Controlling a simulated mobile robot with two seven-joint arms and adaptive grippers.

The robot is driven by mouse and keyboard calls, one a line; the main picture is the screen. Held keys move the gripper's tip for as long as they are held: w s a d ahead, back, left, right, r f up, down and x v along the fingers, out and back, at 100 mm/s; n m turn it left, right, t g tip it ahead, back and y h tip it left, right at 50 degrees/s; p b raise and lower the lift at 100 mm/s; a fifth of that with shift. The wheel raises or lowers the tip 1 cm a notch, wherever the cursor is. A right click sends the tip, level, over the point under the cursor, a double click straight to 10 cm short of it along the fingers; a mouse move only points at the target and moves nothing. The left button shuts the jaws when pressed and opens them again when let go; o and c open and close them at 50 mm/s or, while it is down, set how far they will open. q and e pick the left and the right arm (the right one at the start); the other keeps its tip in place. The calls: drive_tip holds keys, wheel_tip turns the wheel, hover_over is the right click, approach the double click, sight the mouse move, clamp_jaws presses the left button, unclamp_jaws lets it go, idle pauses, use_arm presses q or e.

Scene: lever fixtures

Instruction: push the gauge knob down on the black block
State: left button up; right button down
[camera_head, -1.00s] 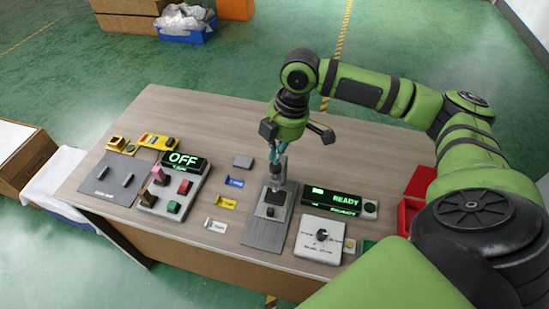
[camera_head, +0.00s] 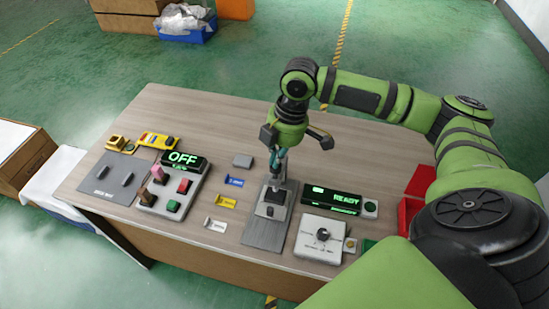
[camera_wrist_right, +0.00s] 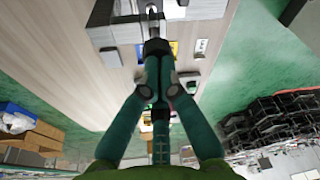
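The gauge knob is not clear in the head view, as the fingers cover that spot. I cannot tell whether the fingertips touch it. My left gripper is not in view.
Right of the block are a READY display (camera_head: 333,199) and a white dial box (camera_head: 320,238). To its left are small labelled tags (camera_head: 226,202) and a panel with an OFF display (camera_head: 184,160). A red bin (camera_head: 414,194) stands at the right. The back of the table is clear.

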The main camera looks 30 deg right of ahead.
drive_tip(key=shift+f, duration=1.25)
drive_tip(key=shift+r, duration=0.1)
idle(0.5)
wheel_tip(320, 180, up, 10)
drive_tip(key=p, duration=1.2)
idle(0.4)
